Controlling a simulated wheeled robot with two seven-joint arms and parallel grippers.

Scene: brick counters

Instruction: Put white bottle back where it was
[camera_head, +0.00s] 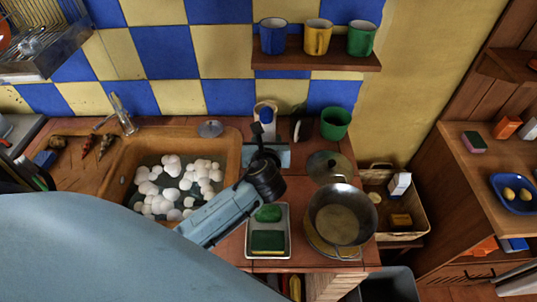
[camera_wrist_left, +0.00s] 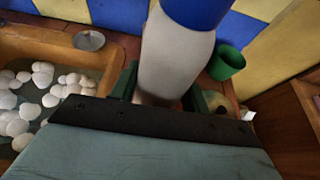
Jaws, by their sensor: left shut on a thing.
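The white bottle (camera_head: 262,107) with a blue cap stands near the tiled wall at the back of the counter, right of the sink. My left gripper (camera_head: 267,146) is shut on it from the front, and the arm hides its lower part. In the left wrist view the white bottle (camera_wrist_left: 176,57) rises upright between the two dark green fingers of my left gripper (camera_wrist_left: 162,88). Its base is hidden, so I cannot tell whether it touches the counter. My right gripper is not in view.
A sink (camera_head: 231,160) full of white foam lies left. A green pot (camera_head: 336,123) and a dark-and-white object (camera_head: 298,125) stand right of the bottle. A lid (camera_head: 330,166), a pan (camera_head: 340,213) and a sponge tray (camera_head: 284,219) are nearer. A mug shelf (camera_head: 316,57) hangs above.

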